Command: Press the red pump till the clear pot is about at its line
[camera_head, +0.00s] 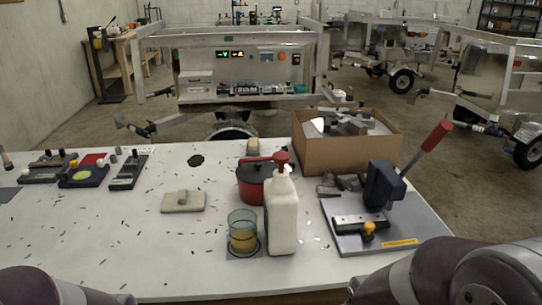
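The red pump (283,163) sits on top of a white bottle (282,215) near the middle of the table, its spout pointing left. The clear pot (242,221) stands upright just left of the bottle, on a dark ring-marked base. Amber liquid (243,241) fills roughly its lower half; a level line on the pot is too small to make out. The spout appears above and behind the pot, but I cannot tell if it is over its mouth. My arm links show at the bottom left and bottom right corners, but neither gripper is in view.
A red pot with a dark lid (252,187) stands behind the bottle. A cardboard box (345,150) of grey parts is behind right. A red-handled lever press (382,188) stands right. A beige block (183,201) lies left; the white table (110,240) is mostly clear at front left.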

